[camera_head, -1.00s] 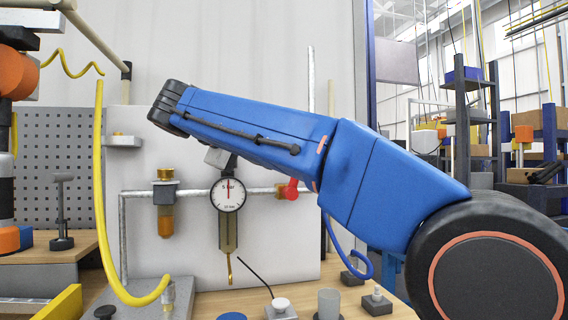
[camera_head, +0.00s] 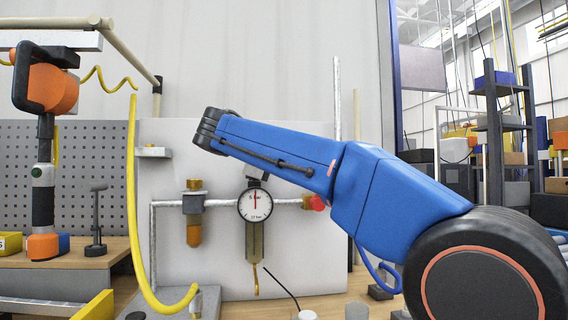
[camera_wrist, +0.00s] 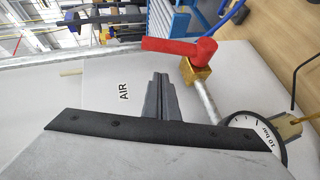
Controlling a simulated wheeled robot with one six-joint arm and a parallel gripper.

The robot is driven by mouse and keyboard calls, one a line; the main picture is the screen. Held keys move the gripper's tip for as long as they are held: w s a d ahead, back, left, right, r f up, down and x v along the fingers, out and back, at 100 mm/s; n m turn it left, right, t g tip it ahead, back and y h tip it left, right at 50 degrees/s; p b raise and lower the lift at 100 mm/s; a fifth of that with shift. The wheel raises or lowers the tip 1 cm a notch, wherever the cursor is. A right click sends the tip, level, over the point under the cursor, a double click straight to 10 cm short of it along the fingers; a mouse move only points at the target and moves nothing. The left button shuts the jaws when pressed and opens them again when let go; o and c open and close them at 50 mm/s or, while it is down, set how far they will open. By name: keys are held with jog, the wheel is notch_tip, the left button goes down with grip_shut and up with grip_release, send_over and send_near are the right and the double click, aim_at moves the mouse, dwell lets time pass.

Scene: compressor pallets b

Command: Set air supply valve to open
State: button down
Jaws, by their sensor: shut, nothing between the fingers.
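The air supply valve is a brass body (camera_wrist: 196,72) with a red lever handle (camera_wrist: 180,46) in the wrist view. The lever sticks out to the left, at a steep angle to the grey pipe (camera_wrist: 206,104). In the head view only a red end of the handle (camera_head: 318,202) shows at the right of the pipe, below my blue arm. My gripper (camera_wrist: 160,78) is shut and empty in the wrist view. Its tips appear just below the lever in the picture; I see no clear contact. My arm hides the gripper in the head view.
A round pressure gauge (camera_head: 255,204) sits on the pipe left of the valve; it also shows in the wrist view (camera_wrist: 255,130). A brass filter (camera_head: 194,215) and a yellow hose (camera_head: 132,190) stand further left. A white panel (camera_head: 300,260) backs them.

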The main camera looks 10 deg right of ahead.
jog(key=shift+s+d+f, duration=0.1)
jog(key=shift+d+f, duration=0.15)
jog(key=shift+d, duration=0.4)
jog(key=shift+s+d+f, duration=0.1)
jog(key=shift+d+f, duration=0.1)
jog(key=shift+d, duration=0.5)
jog(key=shift+s+d+f, duration=0.1)
jog(key=shift+d+f, duration=0.15)
jog(key=shift+d, duration=0.4)
jog(key=shift+d, duration=0.1)
jog(key=shift+d+r+m+g+y, duration=0.15)
jog(key=shift+d+m+y, duration=0.15)
jog(key=shift+d+y, duration=0.25)
jog(key=shift+d+r+m+g+y, duration=0.15)
jog(key=shift+d+m+y, duration=0.15)
jog(key=shift+d+y, duration=0.25)
jog(key=d+y, duration=0.1)
jog(key=d+m+y, duration=0.1)
jog(key=y, duration=0.1)
jog(key=shift+d+f+g, duration=0.3)
jog(key=shift+d+f, duration=0.05)
jog(key=shift+d, duration=0.05)
jog(key=d+f+m+y, duration=0.2)
jog(key=d+f+y, duration=0.2)
jog(key=y, duration=0.2)
jog(key=shift+d, duration=0.3)
jog(key=shift+f, duration=0.1)
jog(key=shift+g, duration=0.3)
